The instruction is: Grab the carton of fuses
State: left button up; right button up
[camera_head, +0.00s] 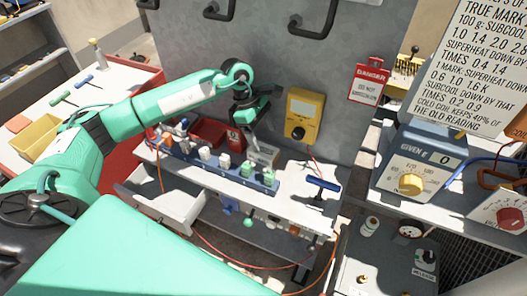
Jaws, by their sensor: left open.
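A small pale grey-white box (264,154), which looks like the carton of fuses, sits on the work shelf behind the dark block with white and green pegs. Its label is too small to read. My left gripper (254,138) hangs over the shelf just above and beside this box, fingers pointing down. It is open, and I see nothing held in it. The gripper hides part of the area around the box, and I cannot tell whether it touches it. My right gripper is not in view.
A red item (235,139) stands close left of the gripper. The pegged block (215,172) runs in front. A yellow meter (303,114) is on the wall behind, and a blue T-handle (323,185) stands right. An open drawer (170,207) juts out at front left.

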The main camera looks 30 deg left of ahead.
aim_at(271, 153)
pick_arm(q)
jog(key=shift+d+f, duration=0.15)
jog(key=shift+f, duration=0.25)
jog(key=shift+d+f, duration=0.2)
jog(key=shift+f, duration=0.2)
jog(key=p+x, duration=0.1)
jog(key=x, duration=0.3)
jog(key=shift+d+f, duration=0.15)
jog(key=shift+f, duration=0.25)
jog(key=shift+c, duration=0.3)
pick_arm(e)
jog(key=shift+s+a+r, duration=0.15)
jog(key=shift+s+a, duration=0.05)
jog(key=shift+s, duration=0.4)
